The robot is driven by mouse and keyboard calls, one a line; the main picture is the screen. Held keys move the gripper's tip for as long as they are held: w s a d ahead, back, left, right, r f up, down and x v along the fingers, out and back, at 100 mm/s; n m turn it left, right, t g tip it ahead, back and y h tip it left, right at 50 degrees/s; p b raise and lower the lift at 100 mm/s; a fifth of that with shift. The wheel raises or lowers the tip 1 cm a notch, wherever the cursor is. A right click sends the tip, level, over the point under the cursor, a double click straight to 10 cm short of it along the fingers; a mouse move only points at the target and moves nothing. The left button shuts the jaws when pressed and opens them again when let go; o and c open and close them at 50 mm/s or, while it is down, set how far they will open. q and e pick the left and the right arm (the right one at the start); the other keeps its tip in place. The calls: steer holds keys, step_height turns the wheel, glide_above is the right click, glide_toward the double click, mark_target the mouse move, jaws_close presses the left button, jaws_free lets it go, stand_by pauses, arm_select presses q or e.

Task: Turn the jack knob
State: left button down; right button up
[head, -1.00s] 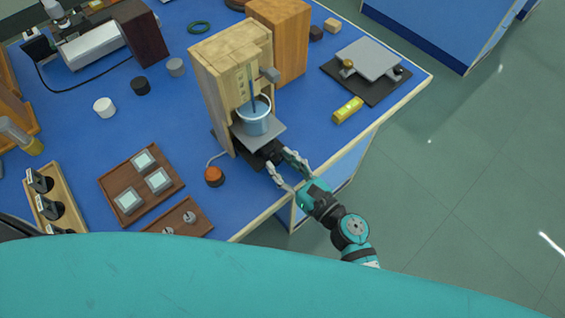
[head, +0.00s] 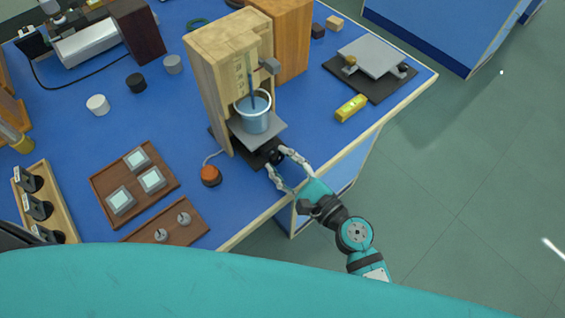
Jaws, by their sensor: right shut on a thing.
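The small lab jack has a grey top plate (head: 272,136) that carries a clear beaker (head: 253,115) of pale blue liquid, with a dark rod standing in it. The jack knob (head: 274,156) is black and sits on the jack's near right side, at the front of a wooden stand (head: 207,80). My right gripper (head: 277,161) has its two fingers on either side of the knob and is shut on it. The fingers partly hide the knob's sides. My left gripper is not in view.
An orange-red button (head: 210,175) on a cable sits left of the jack. A wooden tray (head: 170,178) holds several square pieces. The bench edge runs under my right arm.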

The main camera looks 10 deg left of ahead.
stand_by(0.4)
steer(key=o, duration=1.1)
steer(key=shift+o, duration=0.2)
steer(key=v, duration=1.2)
